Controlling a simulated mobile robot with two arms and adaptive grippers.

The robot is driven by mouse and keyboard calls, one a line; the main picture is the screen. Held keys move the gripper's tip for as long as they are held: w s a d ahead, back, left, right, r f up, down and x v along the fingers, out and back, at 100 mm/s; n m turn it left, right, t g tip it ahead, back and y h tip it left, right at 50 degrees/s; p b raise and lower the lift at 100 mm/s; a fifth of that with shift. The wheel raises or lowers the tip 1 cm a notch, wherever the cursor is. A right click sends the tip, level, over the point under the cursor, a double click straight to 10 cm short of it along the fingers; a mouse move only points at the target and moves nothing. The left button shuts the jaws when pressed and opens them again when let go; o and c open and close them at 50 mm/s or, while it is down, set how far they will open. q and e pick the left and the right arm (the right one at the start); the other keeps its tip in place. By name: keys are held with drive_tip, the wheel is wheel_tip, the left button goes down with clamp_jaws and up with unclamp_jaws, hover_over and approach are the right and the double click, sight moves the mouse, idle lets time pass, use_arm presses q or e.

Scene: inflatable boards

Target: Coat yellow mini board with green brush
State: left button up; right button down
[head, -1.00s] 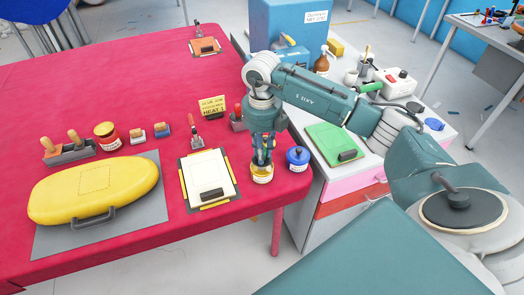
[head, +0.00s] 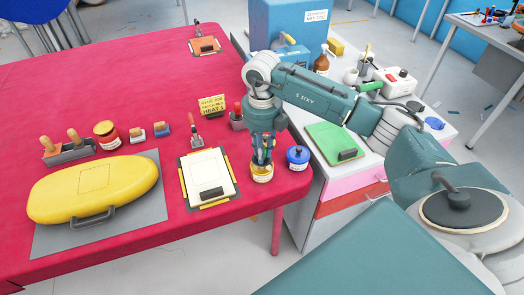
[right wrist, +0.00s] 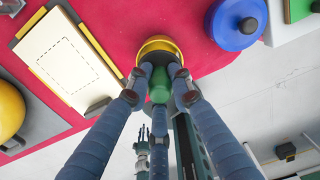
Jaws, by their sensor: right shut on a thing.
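A small pale board (head: 209,175) with a dashed outline and a dark clip lies on a yellow-edged holder near the table's front edge; it also shows in the right wrist view (right wrist: 68,55). A large yellow oval board (head: 95,188) with a handle lies on a grey mat at left. My right gripper (head: 262,162) points down over a yellow-labelled pot (head: 262,176). In the right wrist view, its fingers are shut on a green brush handle (right wrist: 160,84) above the pot's yellow rim (right wrist: 158,45). The bristles are hidden. A small dark gripper-like shape (right wrist: 143,148) there is probably my left gripper, its jaws unclear.
A blue-lidded pot (head: 298,158) stands right of the yellow pot. A brush stand (head: 238,122) and a card (head: 212,106) are behind. A side bench with a green board (head: 332,142) stands at right. The red table's back left is clear.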

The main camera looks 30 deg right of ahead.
idle(0.3)
drive_tip(key=shift+r+p, duration=2.35)
drive_tip(key=shift+r, duration=1.15)
